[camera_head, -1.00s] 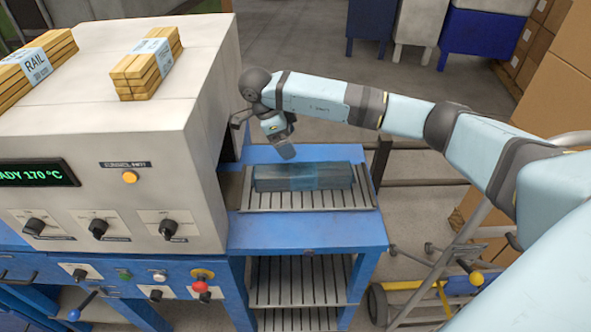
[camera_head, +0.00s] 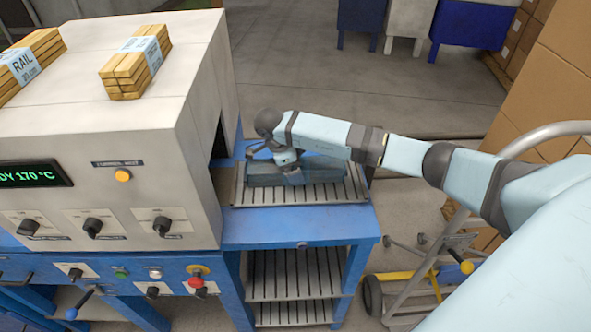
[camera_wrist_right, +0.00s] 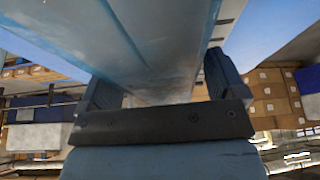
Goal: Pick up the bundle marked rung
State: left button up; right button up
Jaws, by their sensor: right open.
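A dark blue-grey bundle (camera_head: 318,170) in clear, shiny film lies on the slatted outfeed beside the machine. I can read no "rung" marking on it. My right gripper (camera_head: 289,172) is down at the bundle, over its left to middle part. In the right wrist view, the open gripper (camera_wrist_right: 162,88) has a finger on either side of the filmed bundle (camera_wrist_right: 150,40); I cannot tell whether they touch it. Two wooden bundles sit on the machine: one labelled RAIL (camera_head: 30,62), and one (camera_head: 136,62) whose label is unreadable. My left gripper is out of view.
The white machine (camera_head: 100,135) with its dark opening stands left of the outfeed (camera_head: 300,194). A blue stand (camera_head: 300,232) with lower slatted shelves carries it. A hand cart (camera_head: 430,275) and stacked cartons (camera_head: 550,90) are at right.

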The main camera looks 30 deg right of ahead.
jog(key=shift+c, duration=0.2)
jog(key=c, duration=1.1)
jog(key=shift+c, duration=0.7)
jog(key=shift+r, duration=0.15)
